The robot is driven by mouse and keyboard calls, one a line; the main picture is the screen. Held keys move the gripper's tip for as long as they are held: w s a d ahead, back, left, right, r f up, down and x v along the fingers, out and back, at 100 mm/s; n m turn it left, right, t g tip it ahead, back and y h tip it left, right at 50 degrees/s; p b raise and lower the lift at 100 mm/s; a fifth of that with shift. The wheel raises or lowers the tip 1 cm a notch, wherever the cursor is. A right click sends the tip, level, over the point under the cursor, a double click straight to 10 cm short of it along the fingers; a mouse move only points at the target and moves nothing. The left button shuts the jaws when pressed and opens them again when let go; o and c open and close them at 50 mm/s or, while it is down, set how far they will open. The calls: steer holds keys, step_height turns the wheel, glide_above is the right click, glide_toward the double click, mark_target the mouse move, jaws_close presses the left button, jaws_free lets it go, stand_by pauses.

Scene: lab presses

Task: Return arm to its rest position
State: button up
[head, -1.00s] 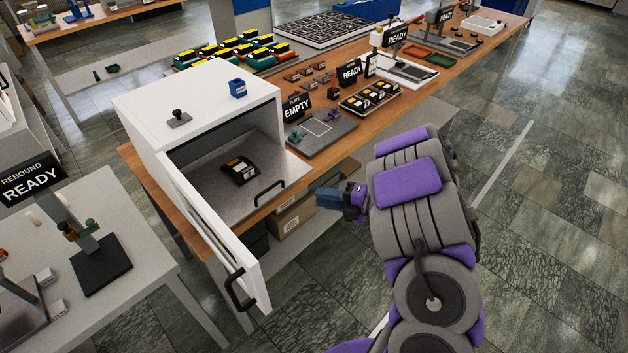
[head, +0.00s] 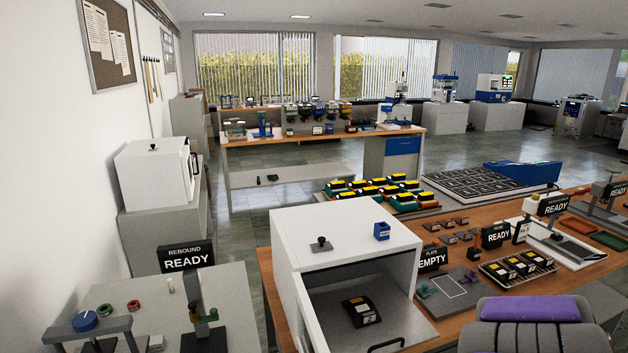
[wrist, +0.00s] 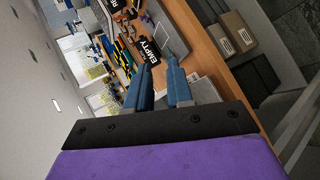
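In the head view, the purple-and-grey top of my arm shows at the bottom right, beside the front of the workbench (head: 283,262). My gripper is outside the head view. In the wrist view, my gripper (wrist: 160,66) shows two blue fingers with a clear gap between them. Nothing is held in that gap. The bench edge (wrist: 215,45) and an EMPTY sign (wrist: 149,47) appear beyond the fingers.
A white cabinet (head: 345,240) stands open at the front, with a black block (head: 361,312) with yellow labels inside. Right of it are an EMPTY sign (head: 432,259), a grey plate (head: 449,289) and a tray of blocks. A rebound station with a READY sign (head: 187,258) stands left.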

steer(key=s+a+m+g+y, duration=0.2)
steer(key=s+a+m+g, duration=0.4)
steer(key=s+a, duration=0.8)
steer(key=s+a+m+g+y, duration=0.3)
steer(key=s+a+m+g, duration=0.3)
steer(key=s+a, duration=0.8)
steer(key=s, duration=0.6)
steer(key=shift+s+a+f+m, duration=0.15)
steer(key=shift+s+f+m, duration=0.2)
steer(key=shift+f+m, duration=0.05)
